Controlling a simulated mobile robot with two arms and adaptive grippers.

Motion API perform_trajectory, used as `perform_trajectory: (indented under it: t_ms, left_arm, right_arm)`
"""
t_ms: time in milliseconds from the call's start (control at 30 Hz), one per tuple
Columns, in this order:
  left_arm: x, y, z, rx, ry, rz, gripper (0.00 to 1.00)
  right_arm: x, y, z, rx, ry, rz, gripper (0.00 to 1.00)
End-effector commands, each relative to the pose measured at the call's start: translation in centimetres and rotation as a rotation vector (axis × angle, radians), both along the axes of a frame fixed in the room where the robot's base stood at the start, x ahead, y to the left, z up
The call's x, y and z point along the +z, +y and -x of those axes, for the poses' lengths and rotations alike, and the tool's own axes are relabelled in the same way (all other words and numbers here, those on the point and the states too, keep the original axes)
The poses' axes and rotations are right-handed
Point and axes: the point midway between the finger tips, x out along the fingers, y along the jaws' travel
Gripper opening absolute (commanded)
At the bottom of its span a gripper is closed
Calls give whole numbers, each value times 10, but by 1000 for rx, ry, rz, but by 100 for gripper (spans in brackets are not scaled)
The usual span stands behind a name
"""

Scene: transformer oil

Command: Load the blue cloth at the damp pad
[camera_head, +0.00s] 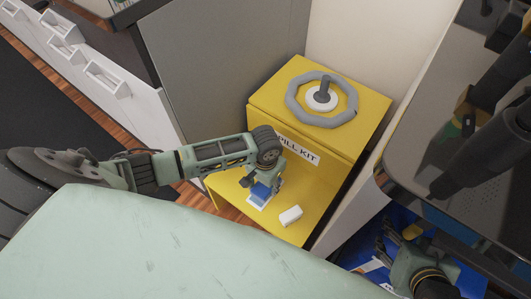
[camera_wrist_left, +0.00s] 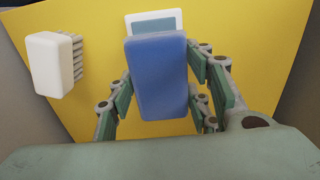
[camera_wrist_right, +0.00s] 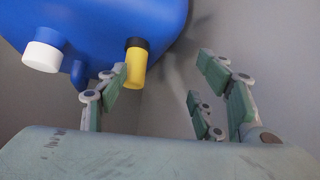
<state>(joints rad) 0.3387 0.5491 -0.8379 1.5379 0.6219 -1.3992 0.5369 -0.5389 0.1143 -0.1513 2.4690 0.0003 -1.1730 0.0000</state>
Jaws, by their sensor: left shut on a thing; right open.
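My left gripper (camera_head: 264,188) is shut on the blue cloth (camera_wrist_left: 158,80), a thick folded block, over the yellow shelf of the spill kit. The cloth also shows below the gripper in the head view (camera_head: 261,191). The damp pad (camera_wrist_left: 153,20), a grey-blue rectangle in a white frame, lies on the shelf and is partly hidden behind the cloth. Its white edge shows in the head view (camera_head: 254,206). I cannot tell whether cloth and pad touch. My right gripper (camera_head: 387,243) is open and empty at the lower right.
A white brush (camera_head: 291,216) with grey bristles lies on the shelf beside the pad. The yellow spill kit cabinet (camera_head: 268,110) with a grey ring on top stands behind. A blue container (camera_wrist_right: 100,25) with white and yellow spouts is close to my right gripper.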

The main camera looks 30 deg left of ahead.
Motion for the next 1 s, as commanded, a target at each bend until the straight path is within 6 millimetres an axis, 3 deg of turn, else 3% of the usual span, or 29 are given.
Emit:
perform_trajectory:
  t_ms: [1000]
  left_arm:
    - [-2,0,1,0,3,0,25]
  right_arm:
    - [-7,-4,8,-1,37,14,61]
